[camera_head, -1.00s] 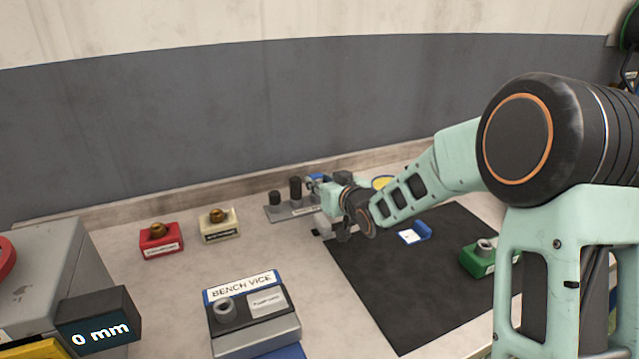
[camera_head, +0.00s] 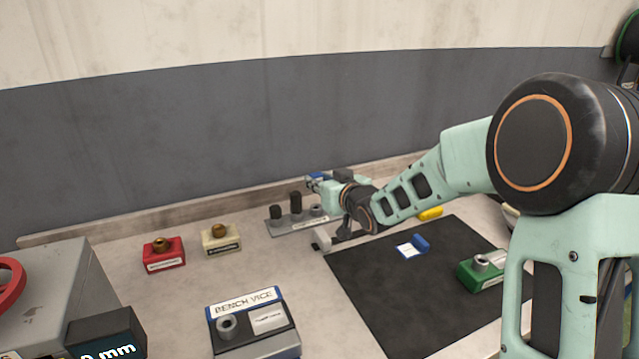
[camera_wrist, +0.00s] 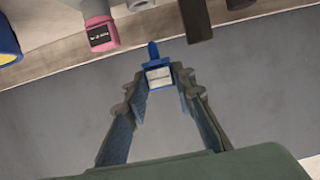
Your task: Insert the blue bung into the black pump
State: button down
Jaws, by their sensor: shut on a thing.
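My gripper (camera_wrist: 160,80) is shut on the blue bung (camera_wrist: 155,75), which has a pale label and a narrow tip pointing away from the fingers. In the head view my gripper (camera_head: 318,184) is above the back of the bench, beside a grey rack, and a bit of blue shows at its tips. A black block with a grey ring socket on top (camera_head: 265,322) sits at the bench vice (camera_head: 243,302) in the front. It looks like the black pump, but its label is too small to read. My gripper is well behind it and apart from it.
A red block (camera_head: 164,256) and a cream block (camera_head: 221,240) with brass tops stand left. The rack (camera_head: 290,226) holds dark pegs. A black mat (camera_head: 385,305) carries a blue labelled piece (camera_head: 421,243) and a green block (camera_head: 480,275). A pink labelled thing (camera_wrist: 100,33) shows in the wrist view.

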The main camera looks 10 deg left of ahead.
jog(key=shift+r, duration=0.5)
jog(key=shift+r, duration=0.1)
notch_tip(320, 180, up, 5)
jog(key=p, duration=0.3)
jog(key=shift+p, duration=0.4)
